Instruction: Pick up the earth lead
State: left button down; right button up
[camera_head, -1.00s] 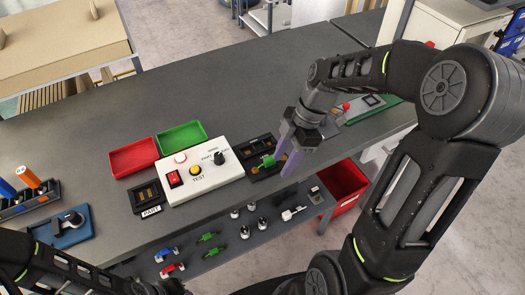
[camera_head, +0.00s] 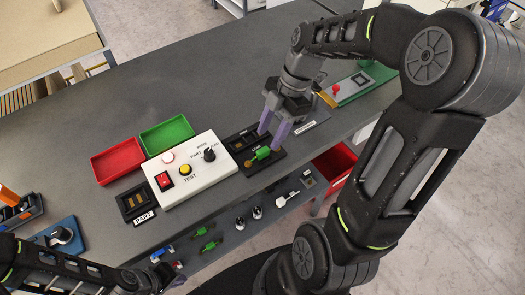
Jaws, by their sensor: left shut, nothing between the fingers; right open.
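A green lead with a yellowish end (camera_head: 262,153) lies in the black tray (camera_head: 241,141) to the right of the white test box. I take it to be the earth lead. My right gripper (camera_head: 273,126) is open, its two purple fingers apart and empty, just behind and above the green lead; contact with the tray cannot be told. My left gripper (camera_head: 150,281) is low at the bottom edge, shut and empty, partly cut off by the frame.
The white test box (camera_head: 205,178) has red and yellow buttons and a black knob. Red (camera_head: 117,160) and green (camera_head: 167,134) trays stand behind it. A lower shelf (camera_head: 235,238) holds several small plugs, some green. A red bin (camera_head: 337,165) stands at the right.

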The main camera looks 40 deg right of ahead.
aim_at(263, 150)
jog(key=shift+p+x, duration=0.6)
jog(key=shift+x, duration=2.1)
jog(key=shift+w+d, duration=0.15)
jog(key=shift+d, duration=0.05)
grip_shut()
